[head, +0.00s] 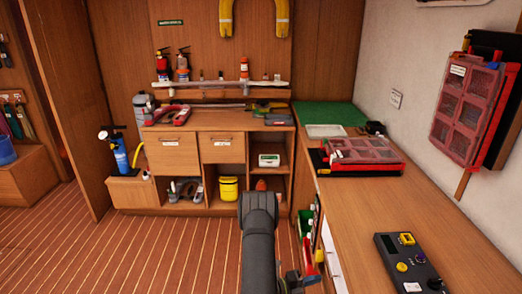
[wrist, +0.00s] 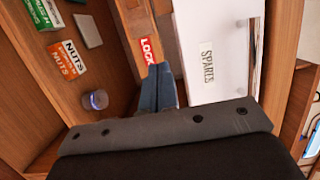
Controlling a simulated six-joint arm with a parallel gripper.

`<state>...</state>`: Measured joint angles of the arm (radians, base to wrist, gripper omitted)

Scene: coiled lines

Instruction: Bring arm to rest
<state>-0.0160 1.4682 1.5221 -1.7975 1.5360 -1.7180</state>
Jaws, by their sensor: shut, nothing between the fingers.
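My gripper (wrist: 158,88) shows in the wrist view with its two blue-grey fingers together and nothing between them. The fingers are in front of wooden cabinet framing, beside a white drawer front (wrist: 215,50) labelled SPARES. I cannot tell from this view whether they touch anything. In the head view my dark grey arm rises at the bottom centre, left of the long wooden bench (head: 365,210); the fingers are not clear there.
A red LOCK label (wrist: 149,50) is near the fingertips. A control box (head: 408,262) sits on the bench. The striped floor (head: 150,250) at left is clear.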

